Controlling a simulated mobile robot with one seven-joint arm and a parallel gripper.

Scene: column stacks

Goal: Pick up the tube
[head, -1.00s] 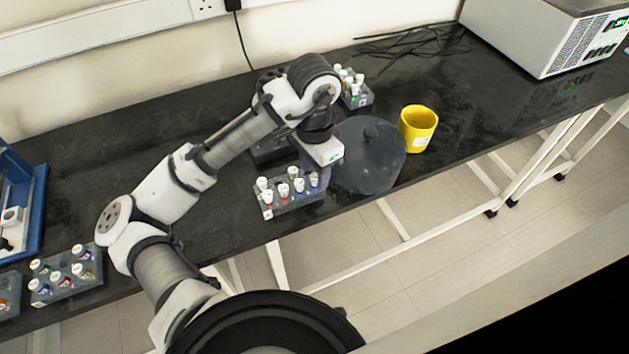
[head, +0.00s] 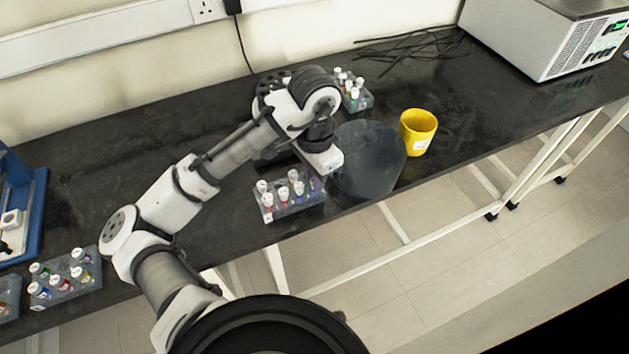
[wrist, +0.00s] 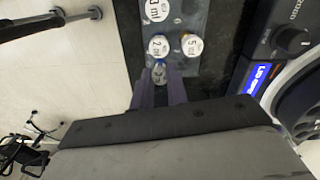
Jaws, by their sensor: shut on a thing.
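My gripper (head: 315,183) is at the right end of the front clear tube rack (head: 292,208). In the wrist view its two purple fingers (wrist: 159,92) are closed around a tube with a small cap (wrist: 159,74) at the rack's end. The tube appears to be still in the rack; its lower part is hidden by the fingers and wrist. Other white-capped tubes stand beside it, such as one (wrist: 161,45) and another (wrist: 194,46) in the wrist view. In the head view the held tube is hard to make out behind the fingers.
Another tube rack (head: 357,100) is behind, and one (head: 65,285) at front left. The bench's front edge lies close to the front rack.

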